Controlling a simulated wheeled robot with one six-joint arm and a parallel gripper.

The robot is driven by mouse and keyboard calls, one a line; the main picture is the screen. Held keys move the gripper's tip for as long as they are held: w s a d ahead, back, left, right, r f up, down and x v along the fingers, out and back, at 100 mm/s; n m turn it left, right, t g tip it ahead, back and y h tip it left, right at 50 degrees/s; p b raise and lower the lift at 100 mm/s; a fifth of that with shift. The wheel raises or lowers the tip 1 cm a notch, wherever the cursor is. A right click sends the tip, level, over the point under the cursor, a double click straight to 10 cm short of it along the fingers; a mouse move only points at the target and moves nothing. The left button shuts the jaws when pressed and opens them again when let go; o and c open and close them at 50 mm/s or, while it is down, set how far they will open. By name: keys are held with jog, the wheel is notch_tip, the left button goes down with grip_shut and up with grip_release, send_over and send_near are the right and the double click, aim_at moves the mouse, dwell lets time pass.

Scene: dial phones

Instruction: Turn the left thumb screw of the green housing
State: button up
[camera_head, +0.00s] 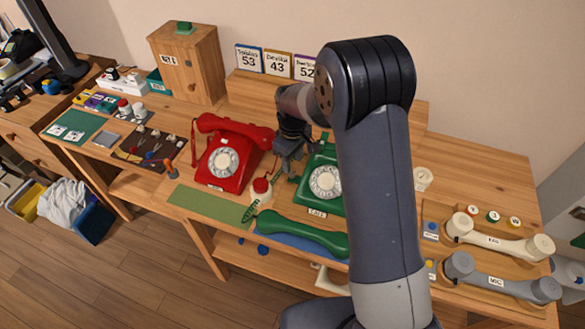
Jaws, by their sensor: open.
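The green phone housing (305,195) with its pale dial (325,182) sits on the table in the middle, partly hidden behind my arm on its right. My gripper (285,168) is open at the housing's upper left side, pointing down with its fingers close to that side. I cannot tell whether the fingers touch anything. The left thumb screw is too small or hidden by my gripper to make out. The green handset (303,235) lies off the housing, in front of it, on a blue mat.
A red phone (232,152) with its handset on stands close to the left. A small red round piece (262,186) lies between the phones. A green mat (210,204) is clear at the front. A wooden tray (437,208) with cream and grey handsets is at right.

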aim_at(293, 173)
jog(key=shift+f+p, duration=0.3)
jog(key=shift+f, duration=2.3)
jog(key=shift+c, duration=0.4)
grip_shut()
jog(key=shift+n+b, duration=0.4)
jog(key=shift+f+n+b, duration=0.1)
jog(key=shift+n+b, duration=0.55)
jog(key=shift+n, duration=0.25)
jog(key=shift+n+b, duration=0.75)
jog(key=shift+n, duration=0.85)
